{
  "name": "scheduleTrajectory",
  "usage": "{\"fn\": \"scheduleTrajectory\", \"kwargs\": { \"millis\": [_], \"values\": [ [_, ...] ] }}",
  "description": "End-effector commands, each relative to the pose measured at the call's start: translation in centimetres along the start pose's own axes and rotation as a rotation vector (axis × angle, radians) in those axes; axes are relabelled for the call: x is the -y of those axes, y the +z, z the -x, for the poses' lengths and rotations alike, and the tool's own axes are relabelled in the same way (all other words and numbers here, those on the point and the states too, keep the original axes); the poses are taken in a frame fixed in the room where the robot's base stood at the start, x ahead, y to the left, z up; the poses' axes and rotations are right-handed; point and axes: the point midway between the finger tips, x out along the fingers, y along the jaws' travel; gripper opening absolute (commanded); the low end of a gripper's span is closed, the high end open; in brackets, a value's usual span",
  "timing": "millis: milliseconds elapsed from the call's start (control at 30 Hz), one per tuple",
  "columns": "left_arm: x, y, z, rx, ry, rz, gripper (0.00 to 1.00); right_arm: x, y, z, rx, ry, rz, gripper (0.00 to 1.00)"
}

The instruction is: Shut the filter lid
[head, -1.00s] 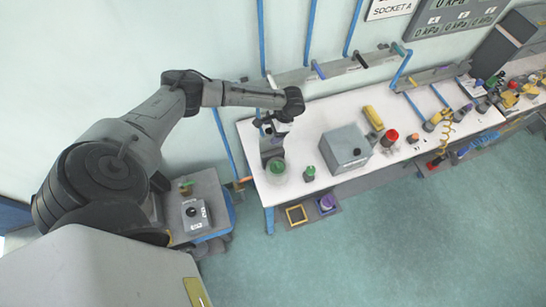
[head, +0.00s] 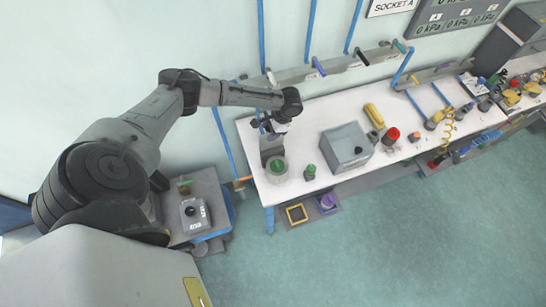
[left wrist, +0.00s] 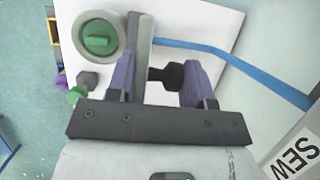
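The round pale filter housing (head: 277,169) with a green piece inside stands at the left end of the white bench; it also shows in the left wrist view (left wrist: 98,39). What looks like its grey lid (head: 270,146) stands raised behind it, seen edge-on in the left wrist view (left wrist: 145,42). A black knob (left wrist: 167,75) sticks out from the lid's side away from the housing. My left gripper (left wrist: 160,78) is open, its purple fingers on either side of the lid edge and knob; firm contact cannot be told. It is at the lid in the head view (head: 274,129).
A small green-topped part (head: 310,172) and a grey box with a black knob (head: 347,148) stand to the right on the white bench (head: 300,115). A blue hose (left wrist: 245,62) runs beside the gripper. A low side table (head: 205,186) holds another grey device (head: 195,215).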

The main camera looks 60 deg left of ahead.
Motion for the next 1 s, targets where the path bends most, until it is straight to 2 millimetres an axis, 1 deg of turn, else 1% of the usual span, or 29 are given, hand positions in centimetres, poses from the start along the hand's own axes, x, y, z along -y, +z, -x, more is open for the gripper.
{"fn": "scheduleTrajectory", "kwargs": {
  "millis": [33, 100, 267, 633, 1000],
  "values": [
    [0.0, 0.0, 0.0, 0.000, 0.000, 0.000, 0.42, 0.0, 0.0, 0.0, 0.000, 0.000, -0.001, 0.43],
    [0.0, 0.0, 0.0, 0.000, 0.000, 0.000, 0.36, 0.0, 0.0, 0.0, -0.001, -0.001, -0.001, 0.43],
    [-0.1, 0.0, 0.1, 0.001, -0.007, 0.002, 0.36, 0.1, -0.1, 0.3, -0.001, -0.003, -0.004, 0.43],
    [-1.1, 0.1, 0.3, 0.002, -0.088, 0.035, 0.36, 0.2, -0.7, 1.9, -0.002, -0.007, -0.009, 0.43],
    [-1.4, 0.1, 0.2, 0.000, -0.111, 0.045, 0.36, 0.1, -0.7, 2.1, -0.002, -0.004, -0.006, 0.43]
  ]
}}
